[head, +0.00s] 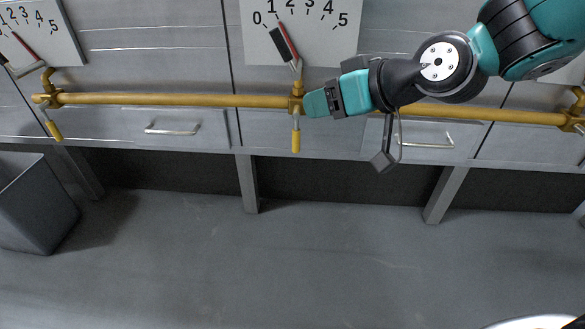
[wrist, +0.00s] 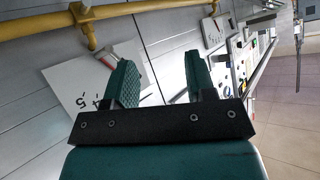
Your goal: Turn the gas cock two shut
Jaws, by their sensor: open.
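A gas cock with a yellow-tipped handle (head: 295,141) sits on the yellow pipe (head: 180,100) in the middle of the head view. Its handle hangs straight down, across the pipe. No number on it is readable. My gripper (head: 312,103) is just right of this cock's fitting, in front of the pipe; I cannot tell if they touch. In the wrist view my gripper (wrist: 162,72) has its two green fingers apart, with no handle visible between them. The pipe (wrist: 45,32) and a yellow fitting (wrist: 84,25) show at upper left there.
A white dial board (head: 325,25) with a red-and-black pointer (head: 284,45) stands above the middle cock. Another cock (head: 54,130) and dial (head: 45,35) are at left. Drawer handles (head: 172,130) line the bench front. A grey bin (head: 35,205) stands left; the floor is clear.

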